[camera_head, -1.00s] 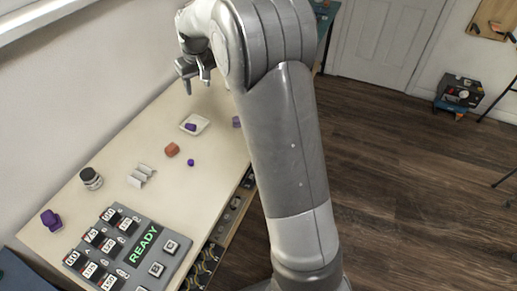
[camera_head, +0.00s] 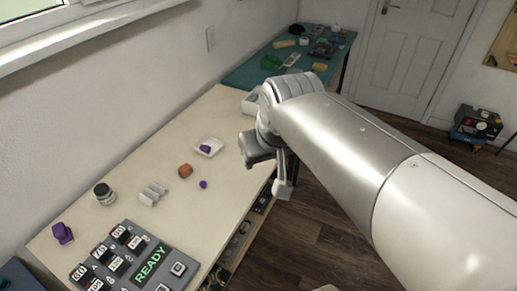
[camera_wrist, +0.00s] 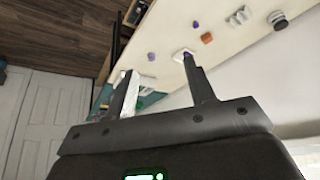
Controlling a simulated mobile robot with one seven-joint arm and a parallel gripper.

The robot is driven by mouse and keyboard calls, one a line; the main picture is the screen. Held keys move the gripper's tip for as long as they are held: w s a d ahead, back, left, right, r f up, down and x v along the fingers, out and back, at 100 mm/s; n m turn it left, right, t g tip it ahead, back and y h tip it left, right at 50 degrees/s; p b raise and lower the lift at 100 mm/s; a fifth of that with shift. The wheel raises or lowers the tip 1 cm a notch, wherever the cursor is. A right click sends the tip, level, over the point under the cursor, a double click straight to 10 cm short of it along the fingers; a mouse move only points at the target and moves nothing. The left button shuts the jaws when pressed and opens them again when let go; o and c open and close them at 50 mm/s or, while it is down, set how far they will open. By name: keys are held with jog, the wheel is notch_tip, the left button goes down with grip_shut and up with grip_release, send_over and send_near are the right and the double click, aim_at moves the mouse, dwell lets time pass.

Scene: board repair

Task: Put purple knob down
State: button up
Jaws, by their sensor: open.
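My gripper (camera_wrist: 162,88) is open, with its fingers apart and nothing between them. In the head view my gripper (camera_head: 274,172) hangs by the table's right edge. A purple piece (camera_head: 205,149) sits in a small white dish (camera_head: 217,145); a finger partly covers it in the wrist view. A small purple knob-like piece (camera_head: 203,184) lies on the bare table. A larger purple piece (camera_head: 62,233) stands at the near left. Another purple piece (camera_wrist: 151,57) shows near the table edge in the wrist view. I cannot tell which is the task's knob.
A board with a READY display (camera_head: 150,263) lies at the near end of the table. A white tray (camera_head: 250,103) and a cluttered teal table (camera_head: 240,77) lie beyond.

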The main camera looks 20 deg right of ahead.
jog(key=s, duration=0.1)
jog(key=s+f, duration=0.1)
jog(key=s, duration=0.1)
jog(key=s+f, duration=0.1)
jog(key=shift+s+d, duration=0.2)
jog(key=shift+s, duration=0.2)
